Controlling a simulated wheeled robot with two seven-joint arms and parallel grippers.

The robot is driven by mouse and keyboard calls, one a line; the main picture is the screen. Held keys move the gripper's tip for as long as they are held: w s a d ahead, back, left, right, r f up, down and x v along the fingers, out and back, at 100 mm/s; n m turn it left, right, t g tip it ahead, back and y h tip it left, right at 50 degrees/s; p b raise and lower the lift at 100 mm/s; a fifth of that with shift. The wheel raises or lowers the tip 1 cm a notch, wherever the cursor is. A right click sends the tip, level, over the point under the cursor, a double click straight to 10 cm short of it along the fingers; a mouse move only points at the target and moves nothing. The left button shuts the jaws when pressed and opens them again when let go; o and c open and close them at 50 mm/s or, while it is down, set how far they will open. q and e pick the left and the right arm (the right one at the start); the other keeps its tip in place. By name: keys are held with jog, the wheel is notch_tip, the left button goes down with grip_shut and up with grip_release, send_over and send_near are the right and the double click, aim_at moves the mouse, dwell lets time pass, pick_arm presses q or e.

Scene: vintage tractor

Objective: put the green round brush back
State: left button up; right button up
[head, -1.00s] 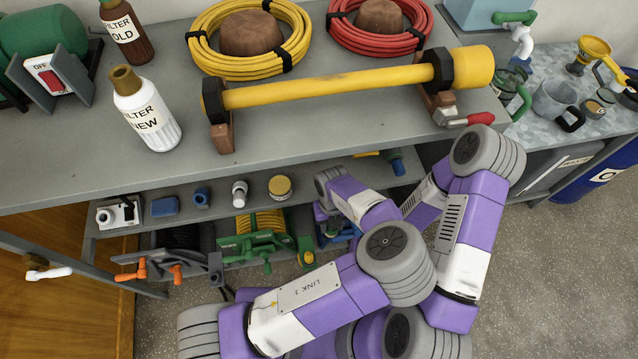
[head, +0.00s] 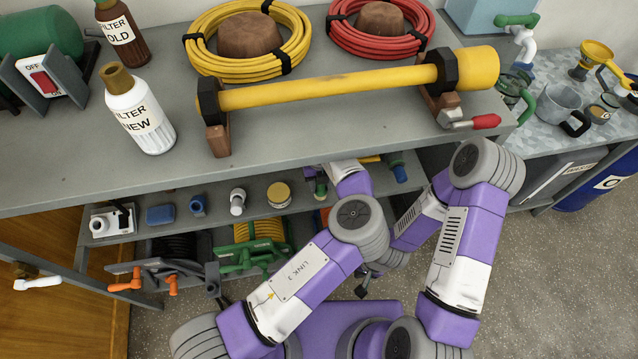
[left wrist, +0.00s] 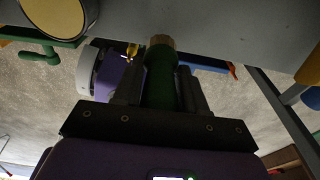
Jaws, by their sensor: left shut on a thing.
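My left gripper (head: 318,180) is at the front of the lower shelf (head: 150,234), under the workbench edge, partly hidden by my own arm. In the left wrist view its two dark fingers (left wrist: 160,92) are shut on the green round brush (left wrist: 160,78). The brush has a green body with a tan end that points away from the wrist, beneath a grey surface. In the head view a small green part of the brush (head: 320,190) shows at the gripper; the rest is hidden. My right gripper (head: 368,282) is mostly hidden below my arms, and its jaws cannot be made out.
A yellow-lidded tin (head: 279,194), a white fitting (head: 237,202) and blue pieces (head: 160,214) stand on the shelf left of the gripper. A blue-ended tool (head: 398,171) lies to the right. The bench (head: 330,135) overhangs, holding a yellow roller (head: 340,90).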

pick_arm(q)
jog(key=shift+w+a, duration=0.1)
jog(key=shift+w, duration=0.4)
jog(key=shift+w+a+f+b, duration=0.15)
jog(key=shift+w+b, duration=0.05)
jog(key=shift+w, duration=0.25)
jog(key=shift+w+a+f+b, duration=0.1)
jog(key=shift+w+f+b, duration=0.1)
jog(key=shift+w, duration=0.2)
jog(key=shift+d+f+b, duration=0.1)
jog(key=shift+f+b, duration=0.4)
jog(key=shift+f, duration=0.7)
jog(key=shift+s, duration=0.1)
jog(key=shift+f, duration=0.15)
jog(key=o, duration=1.2)
